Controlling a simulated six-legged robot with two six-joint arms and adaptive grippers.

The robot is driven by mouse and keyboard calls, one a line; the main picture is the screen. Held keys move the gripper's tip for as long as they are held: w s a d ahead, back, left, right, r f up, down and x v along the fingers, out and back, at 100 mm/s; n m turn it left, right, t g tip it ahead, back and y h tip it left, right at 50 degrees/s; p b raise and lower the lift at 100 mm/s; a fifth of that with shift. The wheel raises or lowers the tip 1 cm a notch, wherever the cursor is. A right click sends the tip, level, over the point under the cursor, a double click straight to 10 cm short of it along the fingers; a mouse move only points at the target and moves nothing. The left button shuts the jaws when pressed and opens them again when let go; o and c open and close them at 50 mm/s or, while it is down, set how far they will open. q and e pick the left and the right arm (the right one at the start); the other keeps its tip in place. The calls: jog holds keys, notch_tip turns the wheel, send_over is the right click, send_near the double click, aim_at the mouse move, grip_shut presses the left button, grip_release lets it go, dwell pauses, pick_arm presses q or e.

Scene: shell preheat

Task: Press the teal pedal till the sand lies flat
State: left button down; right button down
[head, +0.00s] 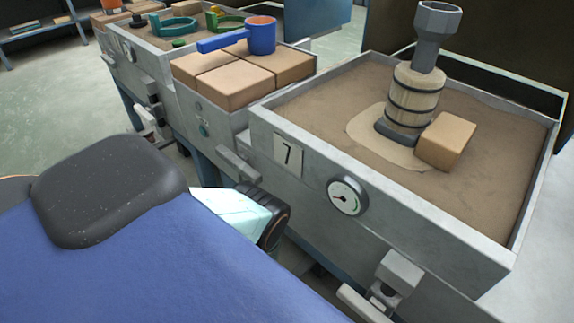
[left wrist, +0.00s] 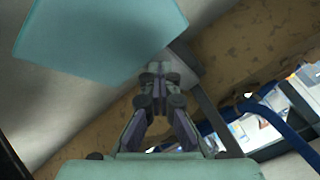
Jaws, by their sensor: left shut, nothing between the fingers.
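A flat teal plate (left wrist: 100,35) fills the upper left of the left wrist view; I cannot tell for sure that it is the pedal. My left gripper (left wrist: 158,70) points up in that view, fingers closed together and empty. Its tips are close to a grey bar below and right of the plate; contact cannot be told. In the head view its fingers are hidden. The sand (head: 325,105) fills the grey box (head: 375,203) marked 7. It looks mostly level, with a paler patch around the base of a banded cylinder (head: 414,98). My right gripper is not in view.
A funnel (head: 437,30) tops the cylinder, and a tan block (head: 445,140) leans beside it. A round gauge (head: 347,196) is on the box's front. Tan blocks (head: 235,84) with a blue ladle (head: 262,36) stand left. Grey brackets jut from the box fronts.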

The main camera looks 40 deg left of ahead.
pick_arm(q)
jog(key=shift+s+f, duration=0.15)
jog(key=shift+f, duration=1)
dwell(0.9)
jog(key=shift+s+f, duration=0.3)
jog(key=shift+f, duration=0.4)
dwell(0.9)
jog(key=shift+r, duration=0.15)
jog(key=shift+r+p, duration=0.65)
jog(key=shift+p, duration=0.15)
jog(key=shift+w+r+p, duration=0.2)
jog(key=shift+r+p, duration=0.6)
jog(key=shift+r, duration=0.15)
jog(key=shift+w+r+p, duration=0.2)
jog(key=shift+r+p, duration=0.55)
jog(key=shift+r, duration=0.5)
jog(key=shift+p, duration=0.3)
notch_tip(320, 180, up, 5)
jog(key=p, duration=0.4)
jog(key=shift+w, duration=0.15)
